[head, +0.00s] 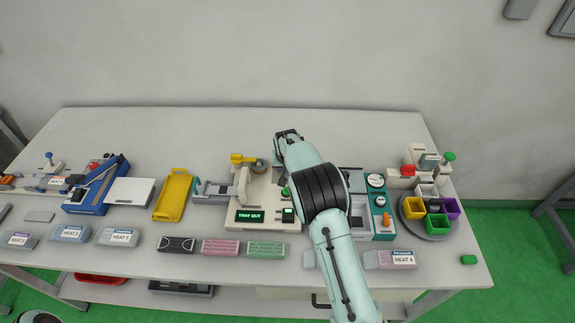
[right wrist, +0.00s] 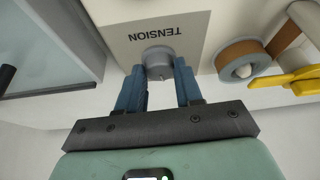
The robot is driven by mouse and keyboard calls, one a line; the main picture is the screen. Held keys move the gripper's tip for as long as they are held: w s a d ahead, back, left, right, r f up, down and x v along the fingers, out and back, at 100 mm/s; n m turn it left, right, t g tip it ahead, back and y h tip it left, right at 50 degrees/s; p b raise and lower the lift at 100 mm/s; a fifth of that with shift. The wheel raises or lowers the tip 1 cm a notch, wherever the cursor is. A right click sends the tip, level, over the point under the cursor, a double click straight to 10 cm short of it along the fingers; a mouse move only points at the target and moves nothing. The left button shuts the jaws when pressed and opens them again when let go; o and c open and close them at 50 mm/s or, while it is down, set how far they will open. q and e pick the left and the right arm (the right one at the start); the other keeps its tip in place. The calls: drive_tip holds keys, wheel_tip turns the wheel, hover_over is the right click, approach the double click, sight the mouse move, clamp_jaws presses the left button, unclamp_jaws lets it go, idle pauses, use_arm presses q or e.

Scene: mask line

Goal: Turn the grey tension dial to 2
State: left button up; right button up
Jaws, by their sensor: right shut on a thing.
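The grey tension dial (right wrist: 158,60) is a short round knob on a cream panel, under the upside-down word TENSION, in the right wrist view. My right gripper (right wrist: 158,76) has its two blue fingers shut on the dial from either side. I can make out no scale numbers, so I cannot tell the dial's setting. In the head view my right gripper (head: 287,136) is at the back of the cream machine (head: 232,222), and the dial is hidden there. My left gripper is not in view.
The machine's display (head: 250,216) reads TRAY OUT. A yellow lever (head: 243,158) and a brown-rimmed roll (right wrist: 242,60) are close beside the dial. A yellow tray (head: 173,195) lies to the left, and a round stand of coloured bins (head: 428,232) is at the right. The table's back left is clear.

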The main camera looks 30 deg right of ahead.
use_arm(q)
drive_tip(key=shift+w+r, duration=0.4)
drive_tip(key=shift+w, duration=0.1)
use_arm(e)
drive_tip(key=shift+m+h, duration=0.4)
drive_tip(key=shift+m, duration=0.4)
drive_tip(key=o, duration=1)
drive_tip(key=shift+o, duration=0.2)
drive_tip(key=shift+r, duration=0.1)
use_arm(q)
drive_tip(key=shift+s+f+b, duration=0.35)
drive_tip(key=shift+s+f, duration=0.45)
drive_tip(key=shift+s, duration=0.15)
use_arm(e)
drive_tip(key=v, duration=1.3)
drive_tip(key=shift+r, duration=0.1)
